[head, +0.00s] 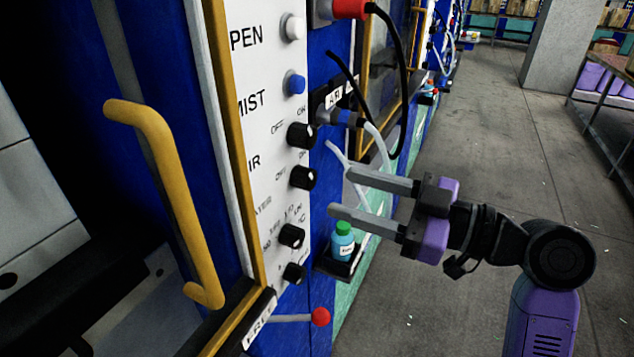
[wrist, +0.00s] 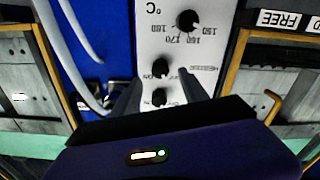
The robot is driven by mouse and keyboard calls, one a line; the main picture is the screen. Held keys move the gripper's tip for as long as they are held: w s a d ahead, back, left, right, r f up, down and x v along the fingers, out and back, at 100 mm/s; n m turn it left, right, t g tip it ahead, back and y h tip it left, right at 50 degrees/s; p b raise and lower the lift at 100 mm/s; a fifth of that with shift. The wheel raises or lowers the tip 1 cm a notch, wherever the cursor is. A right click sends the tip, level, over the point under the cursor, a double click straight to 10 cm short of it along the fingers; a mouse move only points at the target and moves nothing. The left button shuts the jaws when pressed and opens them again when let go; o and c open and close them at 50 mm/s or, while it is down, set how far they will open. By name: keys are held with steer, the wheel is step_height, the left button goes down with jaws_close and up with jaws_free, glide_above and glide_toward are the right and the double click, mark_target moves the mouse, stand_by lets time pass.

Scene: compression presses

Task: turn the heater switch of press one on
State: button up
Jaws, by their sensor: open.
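The heater switch (head: 303,177) is a black round knob on the white panel of the nearest press, beside the HEATER label. It also shows in the wrist view (wrist: 161,66), with small ON and OFF marks near it. I cannot tell which mark its pointer faces. My gripper (head: 341,192) is open and empty, to the right of the panel and pointing towards it. In the head view its fingertips are apart from the knob. In the wrist view the fingers reach up on either side of the lower knob (wrist: 158,97), just below the heater switch.
The air knob (head: 301,135) is above and the temperature dial (head: 291,235) below. A teal bottle (head: 342,243) stands on a small ledge under the fingers. Hoses (head: 370,175) hang close behind them. A red-tipped lever (head: 320,317) juts out below. A yellow handle (head: 168,190) is left.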

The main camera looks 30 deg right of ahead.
mark_target(313, 183)
steer(key=p+x, duration=0.1)
steer(key=x, duration=0.5)
steer(key=shift+w+a, duration=0.15)
jaws_close()
